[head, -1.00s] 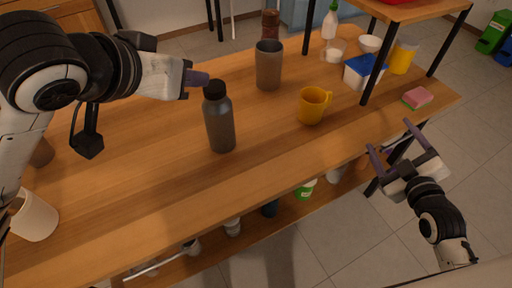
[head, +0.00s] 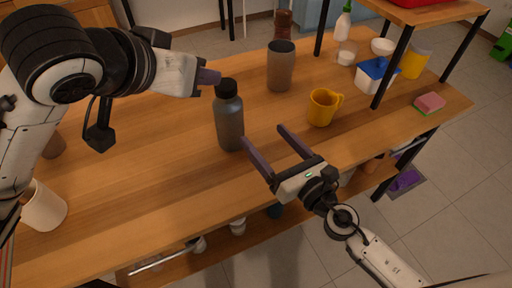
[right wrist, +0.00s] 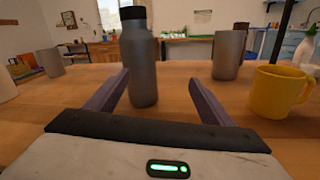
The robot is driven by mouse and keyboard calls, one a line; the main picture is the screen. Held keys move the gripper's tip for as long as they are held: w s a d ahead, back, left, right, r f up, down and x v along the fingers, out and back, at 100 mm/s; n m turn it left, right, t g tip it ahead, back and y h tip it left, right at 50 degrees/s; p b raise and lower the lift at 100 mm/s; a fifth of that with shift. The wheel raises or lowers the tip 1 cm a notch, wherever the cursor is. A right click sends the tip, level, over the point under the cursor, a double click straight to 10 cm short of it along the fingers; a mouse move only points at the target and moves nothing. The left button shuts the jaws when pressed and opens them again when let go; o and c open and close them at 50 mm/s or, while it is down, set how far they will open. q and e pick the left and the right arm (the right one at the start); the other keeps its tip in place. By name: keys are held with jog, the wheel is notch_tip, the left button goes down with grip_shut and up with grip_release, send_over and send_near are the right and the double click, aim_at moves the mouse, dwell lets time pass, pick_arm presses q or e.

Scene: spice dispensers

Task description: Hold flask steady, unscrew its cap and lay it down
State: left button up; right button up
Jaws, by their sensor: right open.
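The flask (head: 229,122) is dark grey with a black cap (head: 227,88) and stands upright on the wooden table, cap on. My left gripper (head: 216,78) is at cap height, at the cap's left in the head view; whether its fingers are parted is unclear. My right gripper (head: 263,134) is open and empty, its fingertips close to the flask's lower right side. In the right wrist view the flask (right wrist: 142,68) shows between the finger directions, left of centre, near the left fingertip. The cap (right wrist: 132,12) is at the top edge there.
A grey tumbler (head: 281,66) and a yellow mug (head: 322,107) stand right of the flask. A white cup (head: 43,207) is at the left. A blue-lidded box (head: 372,74), a sponge (head: 430,102) and a black-legged shelf (head: 393,66) are at the right. The table's front middle is clear.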

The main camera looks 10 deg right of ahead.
aim_at(231, 124)
jog(key=a+n, duration=0.1)
jog(key=s+a+n+y, duration=0.1)
jog(key=a+n, duration=0.1)
jog(key=shift+s+a+f+g, duration=0.1)
jog(key=shift+s+f+g, duration=0.05)
jog(key=shift+f+g, duration=0.25)
jog(key=x, duration=1)
jog(key=shift+a+r, duration=0.15)
jog(key=c, duration=1.6)
